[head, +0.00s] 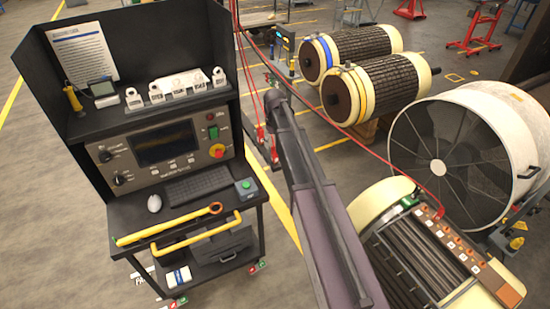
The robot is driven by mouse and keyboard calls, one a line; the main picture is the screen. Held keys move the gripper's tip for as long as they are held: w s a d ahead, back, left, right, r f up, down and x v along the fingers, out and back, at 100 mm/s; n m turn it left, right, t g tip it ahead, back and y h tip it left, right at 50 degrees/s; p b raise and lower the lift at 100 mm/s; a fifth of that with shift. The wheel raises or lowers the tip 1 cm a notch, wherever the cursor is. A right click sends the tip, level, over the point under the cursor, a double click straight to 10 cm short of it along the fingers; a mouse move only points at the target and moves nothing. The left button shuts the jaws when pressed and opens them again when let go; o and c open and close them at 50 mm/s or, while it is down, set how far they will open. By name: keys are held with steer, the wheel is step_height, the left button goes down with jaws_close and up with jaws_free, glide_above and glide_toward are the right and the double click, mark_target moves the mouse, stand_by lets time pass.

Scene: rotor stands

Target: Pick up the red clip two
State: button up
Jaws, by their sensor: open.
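Two small red clips hang on red leads just left of my arm, one red clip (261,132) a little above the other red clip (274,151). I cannot tell from this view which one is clip two. Another red lead runs across to the near rotor at right and ends in a small red piece (439,195) on its edge. My arm reaches up from the bottom middle. My gripper (269,74), small and dark at the arm's far end, appears open and above the hanging clips in the picture. Its fingers are hard to make out.
A black console cart (150,190) with screen, keyboard and yellow handle stands at left. Two dark wound rotors (350,50) (390,85) lie behind at right. Bare floor (50,240) shows at left.

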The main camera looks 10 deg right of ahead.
mark_target(275, 148)
steer(key=shift+s+f+b, duration=0.1)
steer(key=shift+f+b, duration=1.55)
steer(key=shift+f, duration=0.3)
jaws_close()
